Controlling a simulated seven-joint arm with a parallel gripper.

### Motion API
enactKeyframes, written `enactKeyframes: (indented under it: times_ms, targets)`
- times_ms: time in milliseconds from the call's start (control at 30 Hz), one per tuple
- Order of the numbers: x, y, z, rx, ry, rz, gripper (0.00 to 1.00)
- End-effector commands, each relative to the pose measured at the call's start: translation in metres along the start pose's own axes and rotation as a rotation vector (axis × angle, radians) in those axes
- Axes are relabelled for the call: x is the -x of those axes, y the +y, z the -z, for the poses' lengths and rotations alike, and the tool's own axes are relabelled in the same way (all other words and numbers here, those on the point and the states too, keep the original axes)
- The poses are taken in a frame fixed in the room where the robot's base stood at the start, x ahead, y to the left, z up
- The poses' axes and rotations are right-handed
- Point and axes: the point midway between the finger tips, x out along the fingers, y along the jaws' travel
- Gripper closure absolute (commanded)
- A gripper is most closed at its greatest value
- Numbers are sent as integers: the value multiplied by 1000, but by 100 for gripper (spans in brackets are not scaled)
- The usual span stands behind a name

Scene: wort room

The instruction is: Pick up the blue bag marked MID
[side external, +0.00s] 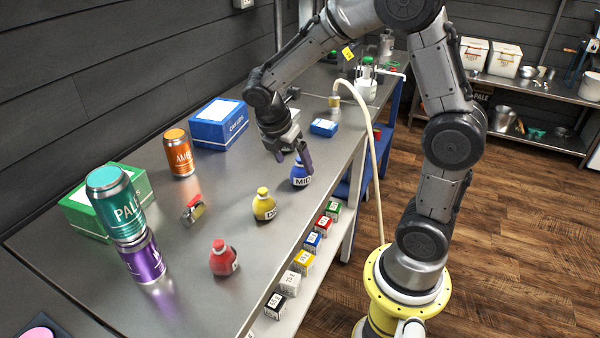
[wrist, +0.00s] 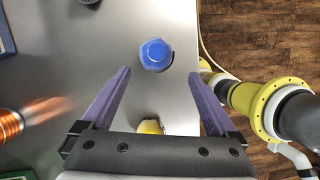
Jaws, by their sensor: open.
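The blue bag marked MID (side external: 301,174) stands upright on the steel bench near its right edge in the side view. In the wrist view the blue bag (wrist: 156,54) shows from above, ahead of and between the fingertips. My gripper (side external: 292,158) is above and close to the bag, with its fingers pointing down. In the wrist view my gripper (wrist: 160,72) has its two purple fingers wide apart with nothing held between them. I cannot tell from the side view whether a finger touches the bag.
A yellow bag (side external: 264,206) and a red bag (side external: 223,260) stand nearer along the bench (side external: 190,240). A blue box (side external: 219,124), orange can (side external: 178,153), and teal can (side external: 115,203) on a purple can (side external: 143,258) stand left. A small blue box (side external: 323,127) lies behind. A pale hose (side external: 376,150) hangs right.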

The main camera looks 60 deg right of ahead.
Motion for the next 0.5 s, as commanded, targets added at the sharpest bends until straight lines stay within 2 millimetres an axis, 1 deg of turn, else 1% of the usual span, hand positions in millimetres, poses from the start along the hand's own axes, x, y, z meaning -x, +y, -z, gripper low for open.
enactKeyframes:
  times_ms: [167,267,400,500]
  targets:
    - [-11,1,-2,-2,0,2,6]
    - [-22,3,-6,-2,0,3,6]
    - [-42,7,-12,-1,0,5,6]
    - [-53,7,-11,0,0,2,6]
